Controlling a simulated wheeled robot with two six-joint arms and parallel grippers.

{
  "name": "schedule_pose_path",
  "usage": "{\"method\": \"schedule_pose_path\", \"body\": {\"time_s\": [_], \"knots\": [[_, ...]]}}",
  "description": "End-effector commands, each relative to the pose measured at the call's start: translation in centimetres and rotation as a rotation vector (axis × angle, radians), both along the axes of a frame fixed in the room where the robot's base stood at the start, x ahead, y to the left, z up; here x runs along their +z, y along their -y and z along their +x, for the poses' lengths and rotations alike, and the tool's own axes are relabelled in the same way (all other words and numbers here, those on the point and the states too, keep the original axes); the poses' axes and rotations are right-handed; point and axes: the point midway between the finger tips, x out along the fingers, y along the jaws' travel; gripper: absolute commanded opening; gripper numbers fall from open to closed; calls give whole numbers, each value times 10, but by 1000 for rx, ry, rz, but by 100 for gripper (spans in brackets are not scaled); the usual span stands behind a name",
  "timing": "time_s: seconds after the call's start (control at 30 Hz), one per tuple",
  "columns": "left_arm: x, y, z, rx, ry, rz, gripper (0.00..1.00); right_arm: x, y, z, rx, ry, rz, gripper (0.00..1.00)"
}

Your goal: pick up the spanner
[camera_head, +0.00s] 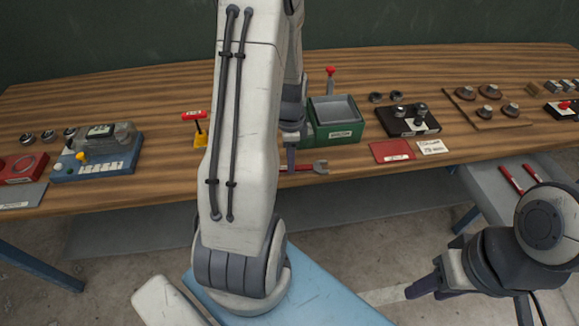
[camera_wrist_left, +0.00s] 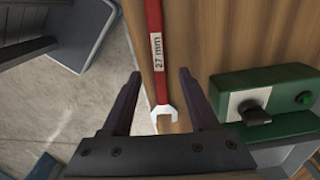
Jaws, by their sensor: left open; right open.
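The spanner (camera_head: 303,168) has a red handle and a grey open-ended jaw, and lies near the bench's front edge. In the left wrist view the spanner (camera_wrist_left: 156,60) carries a "27 mm" label, and its jaw points toward the gripper base. My left gripper (camera_head: 290,160) is over the spanner, partly hidden behind my own arm. In the left wrist view my left gripper (camera_wrist_left: 160,75) is open, with a finger on each side of the spanner, apart from it. My right gripper (camera_head: 422,291) is open and empty, low at the right, away from the bench.
A green box (camera_head: 335,120) stands just behind the spanner; a green control housing (camera_wrist_left: 262,100) shows right of the fingers. A red booklet (camera_head: 391,151) and a white card (camera_head: 432,147) lie to the right. A grey stool (camera_head: 492,186) with red-handled tools stands in front of the bench.

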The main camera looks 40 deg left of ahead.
Motion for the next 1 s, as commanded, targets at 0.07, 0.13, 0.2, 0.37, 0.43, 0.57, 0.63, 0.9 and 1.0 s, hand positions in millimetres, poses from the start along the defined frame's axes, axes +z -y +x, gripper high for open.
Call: {"method": "schedule_pose_path", "body": {"time_s": [0.07, 0.13, 0.2, 0.37, 0.43, 0.57, 0.63, 0.9, 1.0], "knots": [[-12, 1, -1, 0, -4, -2, 60, 2, 0, 0, 0, 0, 0, 45], [-20, 1, -1, 0, -2, -1, 60, 2, 0, 0, 0, 0, 0, 45], [-24, 1, 0, 0, -1, -1, 60, 2, 0, 0, 0, 0, 0, 45], [-25, 1, 0, 0, 1, 1, 60, 2, 0, 0, 0, 0, 0, 45], [-25, 1, 0, 0, 1, 1, 60, 2, 0, 0, 0, 0, 0, 45], [-25, 1, 0, 0, 1, 1, 14, 2, 0, 0, 0, 0, 0, 45], [-25, 1, 0, 0, 1, 1, 0, 2, 0, 0, 0, 0, 0, 45], [-24, 0, 0, 0, 2, 1, 0, 2, 0, 0, 0, 0, 0, 45], [-23, 0, 0, 0, 2, 1, 0, 2, 0, 0, 0, 0, 0, 45]]}}
